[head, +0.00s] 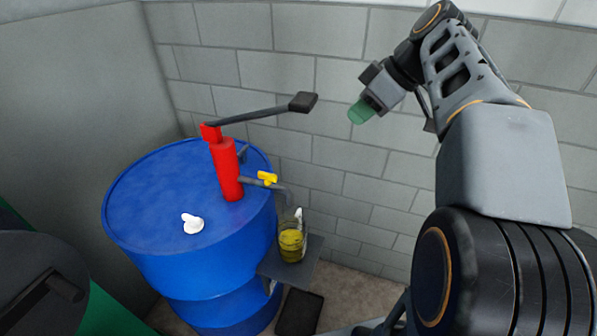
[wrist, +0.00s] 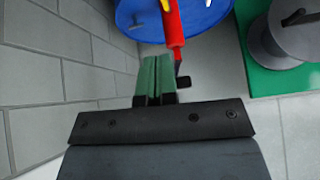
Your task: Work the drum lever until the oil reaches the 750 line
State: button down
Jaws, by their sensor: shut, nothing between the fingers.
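A red hand pump (head: 226,168) stands upright on the blue drum (head: 150,215). Its dark lever (head: 258,115) slopes slightly up to the right and ends in a black grip (head: 303,102). A clear jug (head: 298,222) stands under the pump's spout, with yellow oil (head: 291,240) in its lower part. The 750 line is too small to read. My gripper (head: 358,114) has green fingers, shut and empty, to the right of the black grip and apart from it. In the wrist view the shut fingers (wrist: 154,76) are beside the red pump (wrist: 173,30) and the grip (wrist: 184,82).
A yellow valve handle (head: 267,178) sits on the spout pipe. A white cap (head: 192,223) is on the drum top. The jug rests on a grey shelf (head: 302,268) beside the drum. A grey block wall (head: 345,150) is close behind. A dark round object on green stands at lower left.

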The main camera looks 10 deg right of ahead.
jog(key=s+a+f+m+h, duration=0.2)
jog(key=s+f+m, duration=0.1)
jog(key=f, duration=0.5)
jog(key=s+a+f+m+h, duration=0.2)
jog(key=s+f+m, duration=0.1)
jog(key=f, duration=0.5)
jog(key=s+a+f+m+h, duration=0.1)
jog(key=s+a+f+m, duration=0.1)
jog(key=s+f+m, duration=0.2)
notch_tip(320, 180, down, 4)
jog(key=shift+a+r+g+h, duration=0.1)
jog(key=shift+a+g+h, duration=0.3)
jog(key=shift+s, duration=0.1)
